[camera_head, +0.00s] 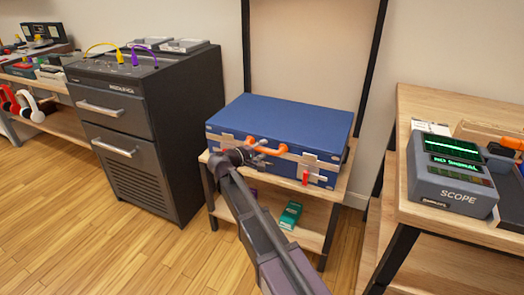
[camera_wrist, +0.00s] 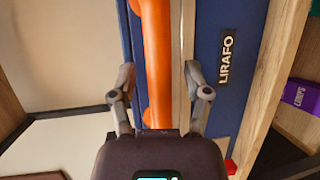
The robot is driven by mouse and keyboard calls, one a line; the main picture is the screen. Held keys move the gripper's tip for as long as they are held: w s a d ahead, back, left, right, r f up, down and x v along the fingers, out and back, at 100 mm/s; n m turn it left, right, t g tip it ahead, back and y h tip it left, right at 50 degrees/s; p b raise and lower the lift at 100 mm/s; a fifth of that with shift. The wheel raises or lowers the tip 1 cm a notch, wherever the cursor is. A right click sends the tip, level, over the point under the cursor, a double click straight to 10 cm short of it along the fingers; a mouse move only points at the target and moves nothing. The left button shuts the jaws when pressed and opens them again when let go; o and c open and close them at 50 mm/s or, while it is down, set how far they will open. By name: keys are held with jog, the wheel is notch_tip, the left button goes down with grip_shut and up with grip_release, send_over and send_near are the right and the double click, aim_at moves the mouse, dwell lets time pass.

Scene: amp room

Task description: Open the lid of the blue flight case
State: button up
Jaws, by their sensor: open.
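The blue flight case (camera_head: 295,118) lies on a small wooden stand, its lid shut. Its front carries an orange handle (camera_head: 280,151), pale metal fittings and a small red piece (camera_head: 305,178). My gripper (camera_head: 259,152) is open at the front of the case, by the handle. In the wrist view, the two fingers (camera_wrist: 158,82) stand apart, one on each side of the orange handle (camera_wrist: 157,45). Whether they touch it I cannot tell. The case's blue front (camera_wrist: 240,25) with a LIRAFO label shows to the right. My arm hides part of the case front.
A dark drawer cabinet (camera_head: 140,130) stands close at the left. A wooden desk (camera_head: 450,100) with a SCOPE device (camera_head: 447,178) is at the right. A green box (camera_head: 290,215) lies on the shelf below the case. Black uprights rise behind it. The floor at left front is clear.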

grip_shut()
jog(key=shift+r, duration=0.15)
